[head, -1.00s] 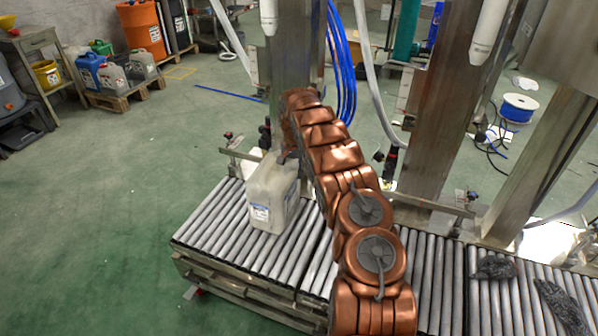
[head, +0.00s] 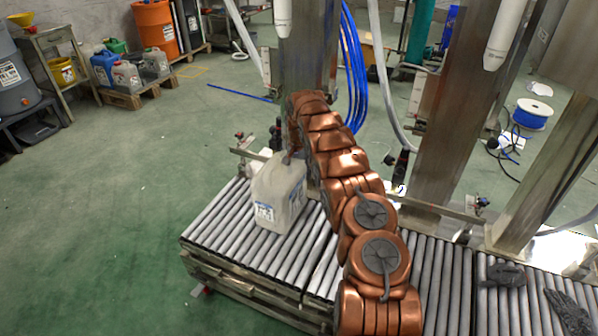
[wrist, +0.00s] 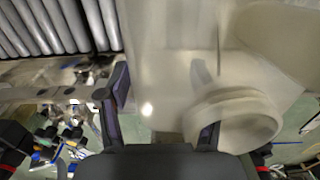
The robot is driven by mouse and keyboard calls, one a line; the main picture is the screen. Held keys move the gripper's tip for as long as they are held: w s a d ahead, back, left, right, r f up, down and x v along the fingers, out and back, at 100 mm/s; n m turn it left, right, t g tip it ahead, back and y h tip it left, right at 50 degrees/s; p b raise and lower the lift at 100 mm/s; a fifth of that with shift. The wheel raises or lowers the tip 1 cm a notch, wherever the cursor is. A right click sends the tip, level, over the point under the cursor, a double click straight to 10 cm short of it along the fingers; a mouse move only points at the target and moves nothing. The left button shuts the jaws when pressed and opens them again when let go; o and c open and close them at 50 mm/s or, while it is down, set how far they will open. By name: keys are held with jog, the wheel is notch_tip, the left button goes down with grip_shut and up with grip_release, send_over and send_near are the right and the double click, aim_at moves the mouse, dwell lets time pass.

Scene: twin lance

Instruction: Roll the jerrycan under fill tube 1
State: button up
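The pale, translucent jerrycan (head: 279,195) with a blue-white label stands upright on the left part of the roller conveyor (head: 215,222). One white fill tube (head: 283,15) hangs at the top, behind and above the can; another white fill tube (head: 507,35) hangs farther right. I cannot read which is number 1. My gripper (wrist: 160,110) is at the can's top, mostly hidden behind the can and my arm in the head view. In the wrist view its dark fingers are apart, with the can's pale surface between and beyond them. The can's round open mouth (wrist: 235,118) is beside the right finger.
A steel rail (head: 440,208) runs along the conveyor's far side, with steel columns (head: 447,130) behind. Black crumpled pieces (head: 505,275) lie on the right rollers. Rollers left of the can are bare. Jerrycans on a pallet (head: 135,98) stand far left.

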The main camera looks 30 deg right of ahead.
dwell(0.3)
notch_tip(320, 180, up, 12)
dwell(0.6)
jog(key=shift+a, duration=0.1)
